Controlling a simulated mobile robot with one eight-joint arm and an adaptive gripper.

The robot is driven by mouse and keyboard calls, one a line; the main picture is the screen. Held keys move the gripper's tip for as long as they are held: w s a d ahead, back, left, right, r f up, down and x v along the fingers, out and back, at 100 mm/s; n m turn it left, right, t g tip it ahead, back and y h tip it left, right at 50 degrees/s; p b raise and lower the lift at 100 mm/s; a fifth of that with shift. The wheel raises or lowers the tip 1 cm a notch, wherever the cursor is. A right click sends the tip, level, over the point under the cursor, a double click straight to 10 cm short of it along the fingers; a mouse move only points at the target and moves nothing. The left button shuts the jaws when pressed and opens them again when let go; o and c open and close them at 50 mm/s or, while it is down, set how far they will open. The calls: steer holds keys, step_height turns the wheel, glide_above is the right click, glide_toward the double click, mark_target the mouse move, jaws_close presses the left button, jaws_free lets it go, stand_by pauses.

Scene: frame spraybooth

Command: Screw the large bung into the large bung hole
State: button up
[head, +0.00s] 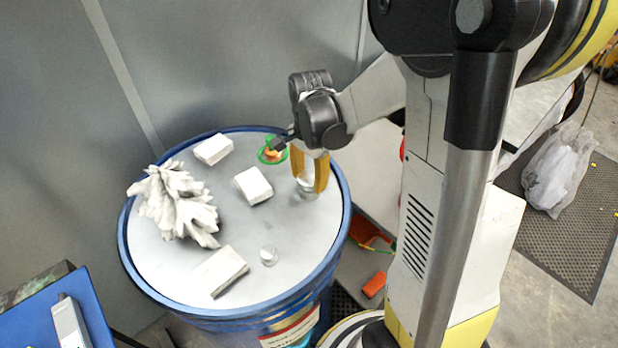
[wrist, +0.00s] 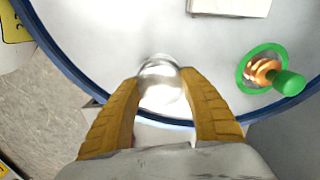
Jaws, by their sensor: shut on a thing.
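The large bung (head: 306,191) is a shiny silver round piece at the right side of the blue drum's pale top (head: 220,245), close to the rim. My gripper (head: 309,184) points down with its yellow fingers on either side of the bung. In the wrist view the bung (wrist: 160,72) sits between the two fingertips (wrist: 161,86), and the fingers are shut on it. The bung hole is not visible apart from the bung. I cannot tell whether the bung is seated or how deep it is.
A smaller silver round fitting (head: 268,255) is on the drum top nearer the front. White blocks (head: 253,186) and a white spiky lump (head: 176,203) lie on the left and middle. A grey wall is behind.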

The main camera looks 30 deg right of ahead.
steer(key=o, duration=0.7)
steer(key=shift+o, duration=0.2)
